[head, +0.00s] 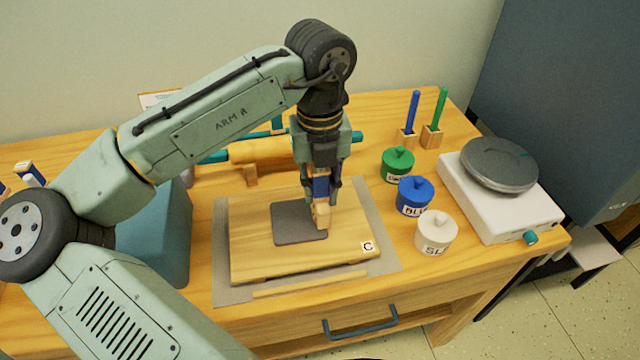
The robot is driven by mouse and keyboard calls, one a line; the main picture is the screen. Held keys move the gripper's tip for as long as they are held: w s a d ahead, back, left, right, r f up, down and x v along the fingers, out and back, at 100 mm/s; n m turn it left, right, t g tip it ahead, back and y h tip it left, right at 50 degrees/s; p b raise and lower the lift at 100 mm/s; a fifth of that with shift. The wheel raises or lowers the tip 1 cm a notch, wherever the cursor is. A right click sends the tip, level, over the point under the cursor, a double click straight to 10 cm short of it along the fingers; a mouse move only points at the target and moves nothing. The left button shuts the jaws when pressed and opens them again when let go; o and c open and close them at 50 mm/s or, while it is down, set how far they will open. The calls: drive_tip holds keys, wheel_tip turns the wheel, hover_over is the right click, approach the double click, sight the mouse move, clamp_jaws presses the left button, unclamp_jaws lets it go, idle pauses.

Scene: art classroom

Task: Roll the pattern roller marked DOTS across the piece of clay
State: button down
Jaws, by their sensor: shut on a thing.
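The clay (288,224) is a flat dark grey slab. It lies on a wooden board (255,262) with a label reading C. My gripper (320,188) points down over the right part of the clay and is shut on a pattern roller (322,215). The roller shows a blue part between the fingers and a pale wooden lower end at the clay's right edge. I cannot tell whether it touches the clay. No DOTS marking is readable on it, and the fingers hide part of it.
A grey mat (226,292) lies under the board, with a wooden strip (310,284) in front. Green (397,165), blue (414,197) and white (436,233) lidded jars stand right, near a scale (500,205). A wooden rolling pin (262,150) rests behind.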

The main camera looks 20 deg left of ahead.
drive_tip(key=shift+f, duration=0.3)
